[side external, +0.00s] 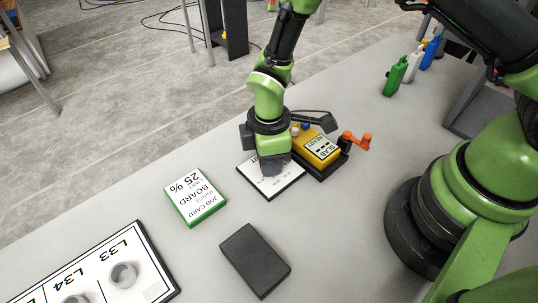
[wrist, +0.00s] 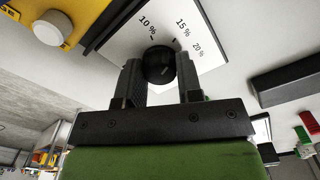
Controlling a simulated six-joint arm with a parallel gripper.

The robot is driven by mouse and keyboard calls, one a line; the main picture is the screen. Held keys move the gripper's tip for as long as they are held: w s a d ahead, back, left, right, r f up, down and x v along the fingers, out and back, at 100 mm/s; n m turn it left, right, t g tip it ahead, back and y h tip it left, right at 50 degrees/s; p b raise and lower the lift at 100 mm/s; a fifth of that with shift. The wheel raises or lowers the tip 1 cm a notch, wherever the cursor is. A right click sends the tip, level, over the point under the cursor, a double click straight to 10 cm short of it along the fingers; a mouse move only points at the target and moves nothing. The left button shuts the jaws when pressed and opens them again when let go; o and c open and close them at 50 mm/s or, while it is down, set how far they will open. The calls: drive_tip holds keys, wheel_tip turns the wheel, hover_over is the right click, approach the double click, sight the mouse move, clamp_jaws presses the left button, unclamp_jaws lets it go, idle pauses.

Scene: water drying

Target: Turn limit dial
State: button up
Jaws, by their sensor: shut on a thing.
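The limit dial is a round black knob (wrist: 158,66) on a white plate (wrist: 215,22) with percent marks; 10 %, 15 % and 20 % can be read in the wrist view. My gripper (wrist: 160,78) has one finger on each side of the knob and is shut on it. In the side view my gripper (side external: 275,165) points down over the white plate (side external: 283,187) and hides the knob. A green-edged job card (side external: 195,197) lies left of the plate and reads "LIMIT 25 %" and "BOARD". The knob's pointer cannot be made out clearly.
A yellow unit (side external: 317,147) with a label and an orange-handled crank (side external: 357,141) stands right beside the plate. A black block (side external: 254,260) lies in front. A labelled board with grey rings (side external: 122,275) is at front left. Bottles (side external: 396,77) stand at back right.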

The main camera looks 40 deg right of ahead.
drive_tip(key=m, duration=0.4)
drive_tip(key=shift+m, duration=0.3)
drive_tip(key=m, duration=0.4)
drive_tip(key=shift+m, duration=0.3)
drive_tip(key=m, duration=0.4)
drive_tip(key=shift+m, duration=0.3)
drive_tip(key=shift+w+m, duration=0.1)
drive_tip(key=shift+m, duration=2)
drive_tip(key=o, duration=0.9)
wheel_tip(320, 180, up, 10)
